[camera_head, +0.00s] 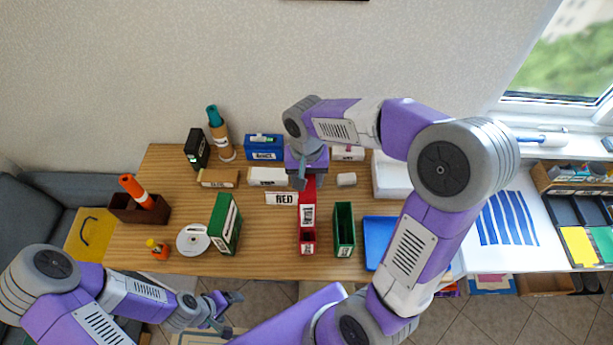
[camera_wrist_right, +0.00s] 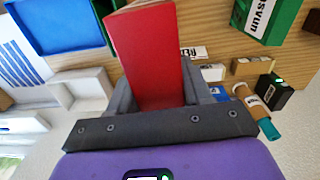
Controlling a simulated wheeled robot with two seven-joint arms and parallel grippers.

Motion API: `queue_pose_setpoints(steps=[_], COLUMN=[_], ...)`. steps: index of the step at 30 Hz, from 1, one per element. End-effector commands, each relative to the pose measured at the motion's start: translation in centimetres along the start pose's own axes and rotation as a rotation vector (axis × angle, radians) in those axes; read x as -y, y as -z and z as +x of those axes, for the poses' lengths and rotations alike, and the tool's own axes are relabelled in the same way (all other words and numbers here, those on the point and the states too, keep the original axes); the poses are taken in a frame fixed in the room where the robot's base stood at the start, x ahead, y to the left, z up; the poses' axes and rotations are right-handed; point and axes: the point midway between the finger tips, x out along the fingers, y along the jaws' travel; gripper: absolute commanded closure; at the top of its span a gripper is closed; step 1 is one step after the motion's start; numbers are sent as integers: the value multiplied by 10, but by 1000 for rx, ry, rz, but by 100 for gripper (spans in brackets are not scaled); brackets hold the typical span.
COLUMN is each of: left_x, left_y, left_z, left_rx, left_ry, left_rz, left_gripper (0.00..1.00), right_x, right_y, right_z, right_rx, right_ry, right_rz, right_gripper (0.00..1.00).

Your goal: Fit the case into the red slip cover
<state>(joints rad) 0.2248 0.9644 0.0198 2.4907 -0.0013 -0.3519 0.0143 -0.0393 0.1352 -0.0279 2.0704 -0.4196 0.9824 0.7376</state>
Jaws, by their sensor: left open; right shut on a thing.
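My right gripper (camera_head: 304,180) is above the middle of the table, shut on a red case (camera_wrist_right: 148,60). In the right wrist view the case stretches away from between the fingers. In the head view red shows beside and below the gripper, running in line to the labelled red slip cover (camera_head: 307,237). From these views I cannot tell whether case and cover touch or overlap. My left gripper (camera_head: 229,312) is open and empty, in front of the table at the lower left.
A RED sign (camera_head: 281,198) lies left of the cover. A green open box (camera_head: 344,230) stands close on its right, and a blue tray (camera_head: 380,243) beyond. A green case (camera_head: 225,224) and a disc (camera_head: 193,240) are at the left. Several small boxes line the back.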

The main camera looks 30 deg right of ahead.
Motion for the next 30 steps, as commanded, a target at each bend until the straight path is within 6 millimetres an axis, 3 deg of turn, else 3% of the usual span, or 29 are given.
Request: queue_pose_setpoints(steps=[16, 30], left_x=[14, 16], left_y=[2, 2], left_z=[39, 41], left_rx=[0, 0], left_ry=[0, 0], left_rz=[0, 0], left_gripper=[21, 21], right_x=[0, 0], right_y=[0, 0], right_z=[49, 53], right_rx=[0, 0], right_ry=[0, 0], right_rz=[-1, -1], right_gripper=[100, 100])
